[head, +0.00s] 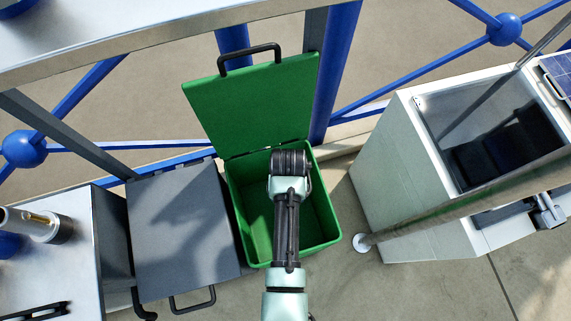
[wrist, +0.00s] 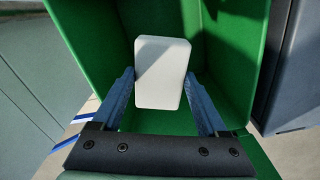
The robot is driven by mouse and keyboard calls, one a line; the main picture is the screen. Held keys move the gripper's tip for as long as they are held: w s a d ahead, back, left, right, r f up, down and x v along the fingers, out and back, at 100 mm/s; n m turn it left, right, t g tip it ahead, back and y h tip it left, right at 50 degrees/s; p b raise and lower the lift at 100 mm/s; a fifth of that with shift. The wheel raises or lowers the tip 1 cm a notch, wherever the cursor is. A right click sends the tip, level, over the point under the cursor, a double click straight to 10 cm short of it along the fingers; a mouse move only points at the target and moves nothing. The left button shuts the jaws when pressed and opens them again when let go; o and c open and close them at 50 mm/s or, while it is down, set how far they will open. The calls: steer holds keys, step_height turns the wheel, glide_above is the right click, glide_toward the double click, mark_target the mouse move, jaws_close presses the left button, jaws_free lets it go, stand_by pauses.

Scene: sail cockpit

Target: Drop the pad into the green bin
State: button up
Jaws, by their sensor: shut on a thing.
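The green bin (head: 328,207) stands open on the floor, its lid (head: 252,103) tilted up at the back with a black handle. My arm reaches over the bin in the head view and hides part of its inside. In the wrist view my gripper (wrist: 160,92) is shut on the pad (wrist: 163,72), a white block with rounded corners, one finger at each side. The green walls of the bin (wrist: 228,45) surround the pad in that view. How deep the pad is in the bin I cannot tell. The pad is hidden in the head view.
A dark grey closed box (head: 183,228) stands close on the left of the bin. A white cabinet (head: 392,185) with an open top compartment is on the right. A metal pole (head: 450,212) crosses in front of it. Blue rails (head: 362,112) run behind the bin.

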steer(key=o, duration=1.4)
steer(key=shift+r, duration=0.1)
step_height(320, 180, up, 13)
steer(key=p, duration=0.3)
